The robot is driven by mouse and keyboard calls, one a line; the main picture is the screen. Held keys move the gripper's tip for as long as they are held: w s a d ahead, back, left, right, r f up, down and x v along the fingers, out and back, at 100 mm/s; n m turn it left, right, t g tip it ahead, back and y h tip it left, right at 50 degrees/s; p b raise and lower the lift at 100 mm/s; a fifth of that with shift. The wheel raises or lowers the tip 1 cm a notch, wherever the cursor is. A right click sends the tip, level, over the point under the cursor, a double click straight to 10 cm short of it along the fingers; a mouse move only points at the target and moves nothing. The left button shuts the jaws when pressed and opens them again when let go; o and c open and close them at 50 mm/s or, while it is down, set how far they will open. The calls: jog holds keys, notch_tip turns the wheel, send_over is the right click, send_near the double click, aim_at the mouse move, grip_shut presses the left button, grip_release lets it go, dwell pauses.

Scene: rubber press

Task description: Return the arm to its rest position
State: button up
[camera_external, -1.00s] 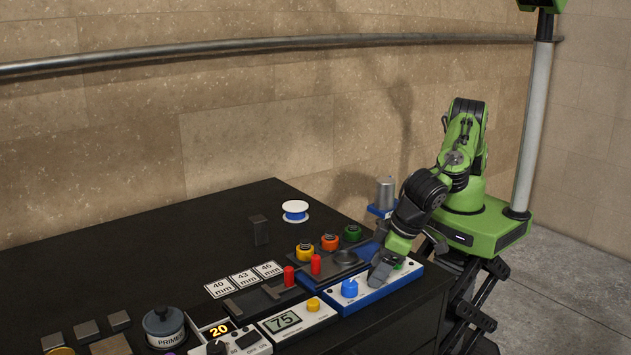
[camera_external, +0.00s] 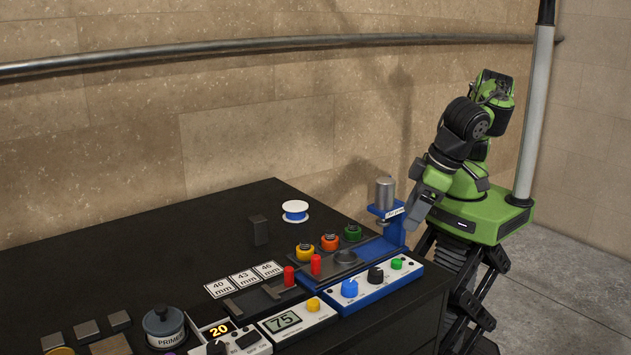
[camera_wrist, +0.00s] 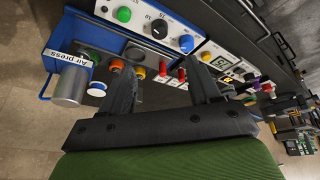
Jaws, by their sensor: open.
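My green arm stands at the right of the external view, folded back over its base. My gripper (camera_external: 418,207) hangs beside the table's right edge, close to the blue air press (camera_external: 392,232) with its grey cylinder (camera_external: 385,193). In the wrist view my gripper (camera_wrist: 165,88) has its two dark fingers wide apart, with nothing held between them. The air press's grey cylinder (camera_wrist: 70,85) shows at the left of that view. The white control panel (camera_external: 380,284) with blue, black and green knobs lies clear of the gripper.
The black table (camera_external: 120,245) holds orange, yellow and green capped parts, red-handled tools (camera_external: 315,264), number cards (camera_external: 245,280), a white-and-blue spool (camera_external: 295,211) and a display reading 75 (camera_external: 285,320). A grey pole (camera_external: 535,120) stands behind my base. The floor at right is clear.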

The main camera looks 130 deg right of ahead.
jog(key=s+d+r+n+y, duration=0.1)
jog(key=s+d+r+n, duration=0.1)
jog(key=s+d+r, duration=0.5)
jog(key=s+d+r+n+y, duration=0.2)
jog(key=s+d+r, duration=0.2)
jog(key=d, duration=0.6)
jog(key=s+d+f+n+t, duration=0.1)
jog(key=s+f+n, duration=0.1)
jog(key=s, duration=0.7)
jog(key=s+d+f+n+t, duration=0.1)
jog(key=s+f+n+t, duration=0.1)
jog(key=s, duration=0.8)
jog(key=shift+s+n+y, duration=0.25)
jog(key=shift+n+y, duration=0.15)
jog(key=shift+n, duration=0.4)
